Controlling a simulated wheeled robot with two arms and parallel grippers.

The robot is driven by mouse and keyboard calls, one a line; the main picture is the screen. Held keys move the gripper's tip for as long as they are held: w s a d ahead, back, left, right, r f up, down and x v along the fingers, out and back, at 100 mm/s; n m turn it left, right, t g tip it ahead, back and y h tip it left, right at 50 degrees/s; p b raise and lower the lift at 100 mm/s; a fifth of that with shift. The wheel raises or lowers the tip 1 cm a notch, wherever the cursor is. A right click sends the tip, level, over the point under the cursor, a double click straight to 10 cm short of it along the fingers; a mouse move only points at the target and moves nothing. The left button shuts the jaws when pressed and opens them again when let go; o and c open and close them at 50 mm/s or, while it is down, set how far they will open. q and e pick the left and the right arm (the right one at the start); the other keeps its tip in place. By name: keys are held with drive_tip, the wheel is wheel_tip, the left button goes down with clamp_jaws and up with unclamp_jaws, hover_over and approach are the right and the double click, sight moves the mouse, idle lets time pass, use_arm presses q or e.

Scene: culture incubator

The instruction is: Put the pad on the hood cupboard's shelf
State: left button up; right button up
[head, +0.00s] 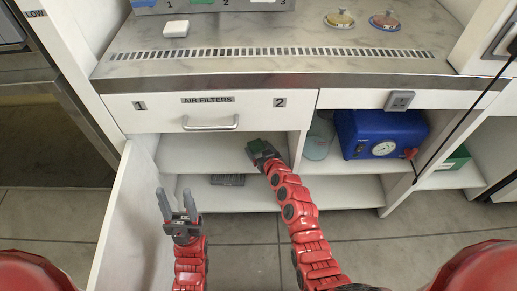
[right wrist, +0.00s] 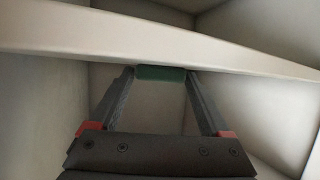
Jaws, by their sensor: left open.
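The green pad (head: 259,147) is between the fingertips of my right gripper (head: 262,152), at the front of the open cupboard under the hood. In the right wrist view the pad (right wrist: 160,73) is gripped by both fingers (right wrist: 160,80), close to the long edge of a pale board (right wrist: 200,48); I cannot tell if they touch. The cupboard's shelf (head: 205,155) is pale and mostly bare, and the gripper is at its right part. My left gripper (head: 178,208) is open and empty, in front of the cupboard's left side.
The cupboard door (head: 130,215) stands open at left. A drawer (head: 210,110) marked air filters is shut above. A dark grey rack (head: 228,180) lies below the shelf. A blue pump (head: 380,133) and a greenish round vessel (head: 319,138) stand in the compartment to the right.

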drive_tip(key=shift+o, duration=0.9)
drive_tip(key=shift+r, duration=0.2)
drive_tip(key=shift+s+d+r+p, duration=0.1)
drive_tip(key=shift+s+p, duration=0.15)
drive_tip(key=shift+p, duration=0.1)
drive_tip(key=p+v, duration=0.2)
drive_tip(key=v, duration=0.9)
drive_tip(key=shift+s, duration=0.2)
drive_tip(key=shift+d, duration=0.1)
